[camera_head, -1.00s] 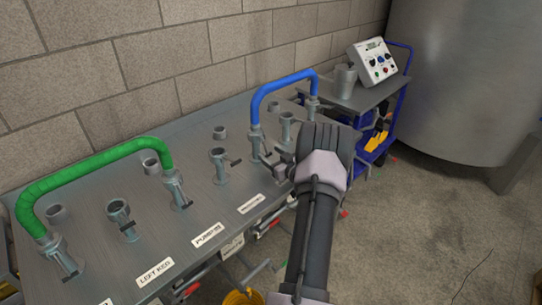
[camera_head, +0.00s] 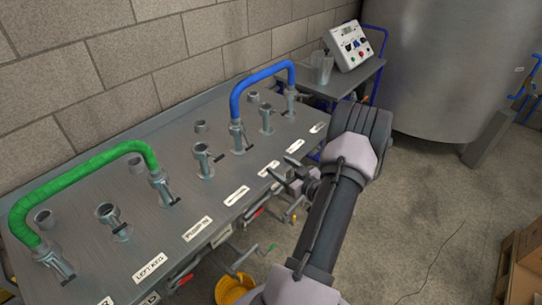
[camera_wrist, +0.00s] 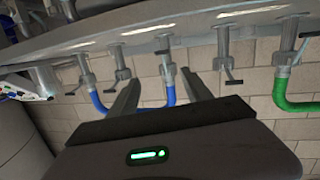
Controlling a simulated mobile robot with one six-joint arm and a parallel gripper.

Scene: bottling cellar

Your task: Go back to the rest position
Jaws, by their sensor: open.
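My gripper (camera_head: 293,182) hangs in front of the steel panel's front edge, apart from the hoses. In the wrist view my gripper (camera_wrist: 160,88) has its two fingers spread with nothing held between them. The blue hose (camera_head: 262,74) arches between two ports at the far end of the panel. It also shows behind the fingers in the wrist view (camera_wrist: 148,109). The green hose (camera_head: 84,172) arches between two ports at the near left, and its end shows at the right of the wrist view (camera_wrist: 279,93).
The steel panel (camera_head: 165,223) carries several open ports and labels, one reading LEFT KEG. Behind it stand a brick wall (camera_head: 110,70), a cart with a control box (camera_head: 354,46) and a large tank (camera_head: 455,65). A wooden crate (camera_head: 524,268) is at lower right. Open floor (camera_head: 430,205) lies right of my arm.

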